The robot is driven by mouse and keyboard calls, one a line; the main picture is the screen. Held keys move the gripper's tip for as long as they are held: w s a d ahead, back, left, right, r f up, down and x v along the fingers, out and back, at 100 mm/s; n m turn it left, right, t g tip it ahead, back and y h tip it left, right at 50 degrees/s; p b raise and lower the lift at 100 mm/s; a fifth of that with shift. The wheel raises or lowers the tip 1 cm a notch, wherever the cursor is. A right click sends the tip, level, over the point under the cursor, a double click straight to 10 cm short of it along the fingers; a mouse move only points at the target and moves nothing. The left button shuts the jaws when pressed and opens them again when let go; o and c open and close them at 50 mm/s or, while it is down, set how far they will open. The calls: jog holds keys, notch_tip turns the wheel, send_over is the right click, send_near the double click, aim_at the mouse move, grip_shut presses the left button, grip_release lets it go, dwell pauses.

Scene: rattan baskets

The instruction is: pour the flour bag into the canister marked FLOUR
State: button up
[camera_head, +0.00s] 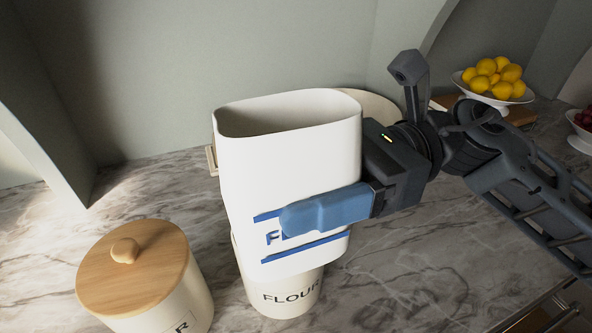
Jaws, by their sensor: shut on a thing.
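The flour bag (285,165) is white with an open top and blue stripes with partly covered blue lettering. It is upright, with only a slight tilt. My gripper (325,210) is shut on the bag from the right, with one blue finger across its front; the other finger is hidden. The canister marked FLOUR (290,298) is cream-coloured and stands on the counter. The bag is in front of or above it and covers its top, so I cannot see its opening or whether the two touch.
A cream canister with a wooden lid (135,268) stands at the lower left, its label ending in R. A bowl of lemons (497,80) and a bowl of red fruit (580,128) stand at the right. The marble counter (400,280) is clear at the lower right.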

jog(key=shift+s+d+f+m+p, duration=0.2)
jog(key=shift+s+m+p, duration=0.3)
jog(key=shift+m, duration=0.6)
jog(key=shift+s+d+f+m+p, duration=0.15)
jog(key=shift+s+m+p, duration=0.15)
jog(key=shift+s+m, duration=0.6)
dwell(0.5)
jog(key=shift+s+d+f+m+b, duration=0.15)
jog(key=shift+f+m+b, duration=0.15)
jog(key=shift+f+m, duration=0.5)
jog(key=shift+s+f+m+b, duration=0.2)
jog(key=shift+f+m+b, duration=0.15)
jog(key=shift+f+m, duration=0.35)
jog(key=shift+s+d+f+m+b, duration=0.15)
jog(key=shift+f+m+b, duration=0.15)
jog(key=shift+f+m, duration=0.5)
dwell(2.6)
jog(key=shift+r+m+p, duration=0.2)
jog(key=shift+m+p, duration=0.1)
